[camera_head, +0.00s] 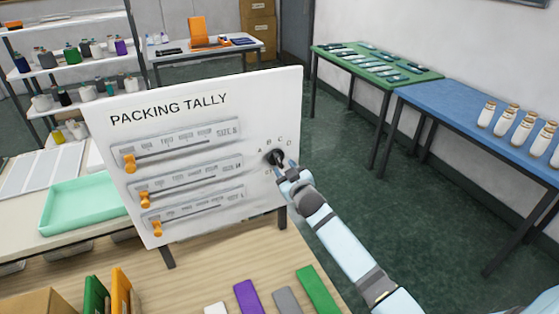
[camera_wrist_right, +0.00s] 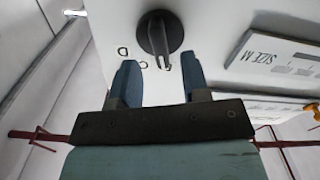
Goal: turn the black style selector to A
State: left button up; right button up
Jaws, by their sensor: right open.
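The black style selector (camera_head: 274,156) is a round knob on the right part of the white PACKING TALLY board (camera_head: 265,100). Letters A, B, C and D are spread in an arc over it. In the right wrist view the selector (camera_wrist_right: 158,33) shows a raised bar, its end towards the jaws. I cannot tell for sure which letter it points at. My right gripper (camera_head: 285,169) is just in front of and below the selector. In the wrist view my right gripper (camera_wrist_right: 160,75) is open, its fingers either side of the bar's line, not clearly touching. My left gripper is out of view.
Three slider rows with orange knobs (camera_head: 130,164) fill the board's left part. Coloured blocks (camera_head: 248,297) lie on the wooden table in front. A mint tray (camera_head: 85,202) is at left. A blue table with bottles (camera_head: 523,127) stands at right; floor between is clear.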

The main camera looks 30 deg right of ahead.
aim_at(280, 163)
jog(key=shift+w+d, duration=0.1)
jog(key=shift+w, duration=2)
jog(key=shift+c, duration=0.4)
grip_shut()
jog(key=n, duration=0.4)
jog(key=shift+n+b, duration=0.5)
jog(key=shift+n, duration=1)
jog(key=shift+o, duration=0.4)
grip_release()
